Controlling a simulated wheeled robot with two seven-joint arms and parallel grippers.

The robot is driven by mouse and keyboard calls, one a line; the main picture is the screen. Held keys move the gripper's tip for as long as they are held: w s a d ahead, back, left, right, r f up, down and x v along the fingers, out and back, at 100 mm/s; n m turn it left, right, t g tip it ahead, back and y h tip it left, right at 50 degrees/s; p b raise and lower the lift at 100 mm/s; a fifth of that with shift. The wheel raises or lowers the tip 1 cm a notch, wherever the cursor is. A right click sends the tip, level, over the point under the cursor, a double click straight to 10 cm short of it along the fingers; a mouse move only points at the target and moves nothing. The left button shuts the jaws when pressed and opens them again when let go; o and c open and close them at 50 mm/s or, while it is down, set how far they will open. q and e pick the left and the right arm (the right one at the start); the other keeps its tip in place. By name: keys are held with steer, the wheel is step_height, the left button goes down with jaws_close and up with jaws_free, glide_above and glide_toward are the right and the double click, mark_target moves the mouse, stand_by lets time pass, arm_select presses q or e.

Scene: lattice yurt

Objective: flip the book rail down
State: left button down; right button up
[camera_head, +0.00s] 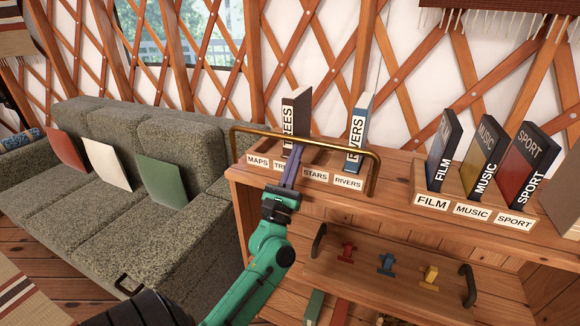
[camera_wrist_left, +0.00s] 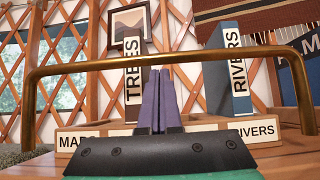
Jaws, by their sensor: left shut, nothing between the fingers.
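The book rail (camera_head: 345,148) is a brass bar with bent ends, standing raised across the front of a wooden book holder (camera_head: 276,173) on the shelf top. It also arches across the wrist view (camera_wrist_left: 90,65). The holder has MAPS, STARS and RIVERS labels, a partly covered one, and two books, TREES (camera_head: 290,118) and RIVERS (camera_head: 356,130). My left gripper (camera_head: 297,150), with purple fingers, is shut and empty in front of the holder. In the wrist view its fingertips (camera_wrist_left: 160,73) appear just below the bar; I cannot tell whether they touch it. My right gripper is out of view.
A second holder (camera_head: 432,203) with FILM, MUSIC and SPORT books stands to the right on the shelf top. Below is a panel (camera_head: 330,272) with dark handles and coloured pegs. A grey sofa (camera_head: 160,225) with cushions is at left.

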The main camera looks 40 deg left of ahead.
arm_select(q)
steer(key=shift+x, duration=1.25)
steer(key=shift+f, duration=0.1)
